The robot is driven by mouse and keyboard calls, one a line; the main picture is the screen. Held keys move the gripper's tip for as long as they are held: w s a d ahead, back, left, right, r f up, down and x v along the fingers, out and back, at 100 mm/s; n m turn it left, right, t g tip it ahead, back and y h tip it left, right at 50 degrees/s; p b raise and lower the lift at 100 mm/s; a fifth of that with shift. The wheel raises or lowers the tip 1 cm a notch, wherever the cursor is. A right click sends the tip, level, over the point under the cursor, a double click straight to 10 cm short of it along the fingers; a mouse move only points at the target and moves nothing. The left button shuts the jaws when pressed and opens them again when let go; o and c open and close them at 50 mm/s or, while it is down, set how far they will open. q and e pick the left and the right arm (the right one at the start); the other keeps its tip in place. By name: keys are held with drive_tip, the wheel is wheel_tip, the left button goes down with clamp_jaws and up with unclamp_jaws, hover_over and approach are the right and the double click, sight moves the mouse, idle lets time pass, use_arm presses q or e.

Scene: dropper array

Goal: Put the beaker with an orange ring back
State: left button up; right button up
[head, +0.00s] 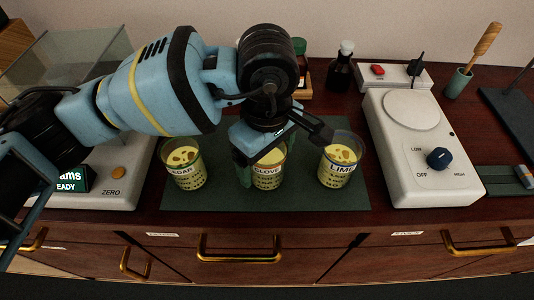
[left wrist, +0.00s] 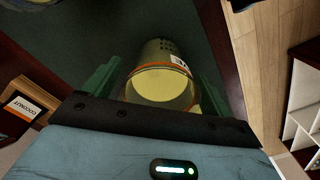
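Three beakers with yellow contents stand upright on a dark green mat (head: 215,198) in the head view: CEDAR (head: 185,170) at left, CLOVE (head: 268,176) in the middle and LIME (head: 339,168) at right. My left gripper (head: 268,160) is lowered over the CLOVE beaker and hides its top. In the left wrist view, a beaker with an orange ring (left wrist: 161,84) sits between the green fingers of my left gripper (left wrist: 158,88). A narrow gap shows beside it, so the fingers look open around it. My right gripper is not in view.
A white hotplate (head: 415,150) stands right of the mat, and a white scale (head: 118,185) left of it, partly behind my arm. Drawers with brass handles (head: 240,258) line the front.

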use_arm(q)
drive_tip(key=shift+r, duration=0.3)
wheel_tip(320, 180, up, 12)
idle(0.4)
drive_tip(key=shift+f, duration=0.15)
